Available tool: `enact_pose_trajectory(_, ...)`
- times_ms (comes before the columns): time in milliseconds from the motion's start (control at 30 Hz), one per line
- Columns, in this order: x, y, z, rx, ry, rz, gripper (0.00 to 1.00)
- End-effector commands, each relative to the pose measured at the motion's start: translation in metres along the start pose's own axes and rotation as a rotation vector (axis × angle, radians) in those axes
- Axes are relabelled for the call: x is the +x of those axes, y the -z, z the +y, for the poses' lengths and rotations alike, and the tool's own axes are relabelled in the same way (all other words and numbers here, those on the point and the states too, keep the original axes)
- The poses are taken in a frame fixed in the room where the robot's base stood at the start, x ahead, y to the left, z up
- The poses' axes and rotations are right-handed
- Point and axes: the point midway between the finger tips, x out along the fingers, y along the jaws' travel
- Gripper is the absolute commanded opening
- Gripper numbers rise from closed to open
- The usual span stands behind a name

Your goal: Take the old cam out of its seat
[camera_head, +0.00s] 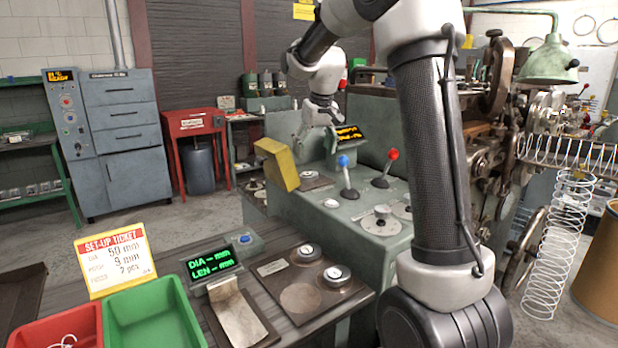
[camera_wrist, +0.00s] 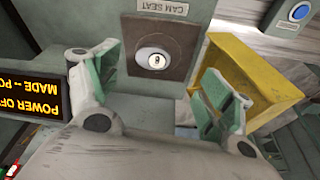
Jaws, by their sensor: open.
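The cam seat (camera_wrist: 178,70) is a brown plate under a "CAM SEAT" label in the wrist view. The old cam (camera_wrist: 154,61), a pale round piece with a marked hub, sits in it. In the camera_head view the seat plate (camera_head: 318,184) lies on the machine's green top beside a yellow cover. My gripper (camera_wrist: 162,68) is open and empty, its two fingers spread to either side of the seat in the wrist view. In the camera_head view my gripper (camera_head: 320,115) hangs above and behind the seat. Contact with the cam is not visible.
The raised yellow cover (camera_wrist: 248,75) stands close by my right finger in the wrist view; it also shows in the camera_head view (camera_head: 277,164). A power display (camera_head: 348,133) and blue (camera_head: 343,161) and red-knobbed (camera_head: 393,155) levers stand near the seat.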

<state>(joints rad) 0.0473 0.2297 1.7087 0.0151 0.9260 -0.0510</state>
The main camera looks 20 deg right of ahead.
Motion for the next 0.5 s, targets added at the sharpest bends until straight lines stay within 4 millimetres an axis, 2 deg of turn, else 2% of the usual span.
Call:
enact_pose_trajectory(33, 0.010, 0.009, 0.001, 0.001, 0.000, -0.005, 0.81)
enact_pose_trajectory(133, 0.021, 0.018, 0.003, 0.000, 0.000, -0.007, 0.81)
enact_pose_trajectory(500, 0.059, 0.021, 0.005, 0.000, 0.000, -0.009, 0.81)
